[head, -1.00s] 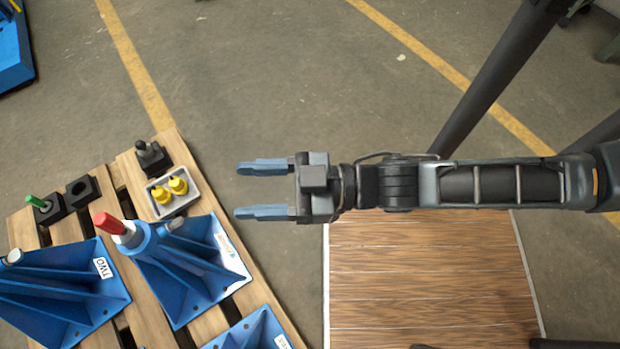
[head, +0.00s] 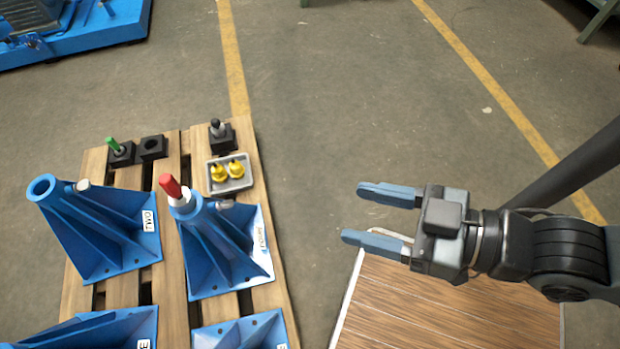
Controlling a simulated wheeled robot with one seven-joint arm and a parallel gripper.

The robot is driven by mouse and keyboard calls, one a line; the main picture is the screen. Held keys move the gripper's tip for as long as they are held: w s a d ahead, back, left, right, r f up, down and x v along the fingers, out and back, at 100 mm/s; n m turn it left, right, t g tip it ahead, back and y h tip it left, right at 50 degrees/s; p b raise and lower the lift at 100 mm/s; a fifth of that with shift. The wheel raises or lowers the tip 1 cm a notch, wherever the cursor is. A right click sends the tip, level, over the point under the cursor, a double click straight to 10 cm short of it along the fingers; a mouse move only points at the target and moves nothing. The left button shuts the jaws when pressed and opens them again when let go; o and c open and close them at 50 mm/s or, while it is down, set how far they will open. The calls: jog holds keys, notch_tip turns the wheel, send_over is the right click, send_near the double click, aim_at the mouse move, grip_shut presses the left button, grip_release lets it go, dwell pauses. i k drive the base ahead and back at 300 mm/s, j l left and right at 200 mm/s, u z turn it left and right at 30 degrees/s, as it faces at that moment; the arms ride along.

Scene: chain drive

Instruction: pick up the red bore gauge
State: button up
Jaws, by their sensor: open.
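The red bore gauge (head: 171,188) stands in the top of a blue bracket (head: 222,255) on the pallet. Its red handle points up and a white collar shows below it; its lower part is hidden inside the bracket's bore. My gripper (head: 367,216) is open and empty, to the right of the gauge and well apart from it.
The wooden pallet (head: 256,169) also bears bracket TWO (head: 120,235), a green-handled gauge (head: 114,145), an empty black block (head: 152,147), a black-handled gauge (head: 216,128) and a grey tray (head: 239,184) with yellow parts. Bare floor lies between pallet and gripper.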

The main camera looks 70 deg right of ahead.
aim_at(181, 199)
jog(key=l+z, duration=0.15)
jog(key=l, duration=0.25)
jog(key=i+l+z, duration=0.15)
jog(key=l, duration=0.25)
jog(key=i+l+z, duration=0.15)
jog(key=l, duration=0.25)
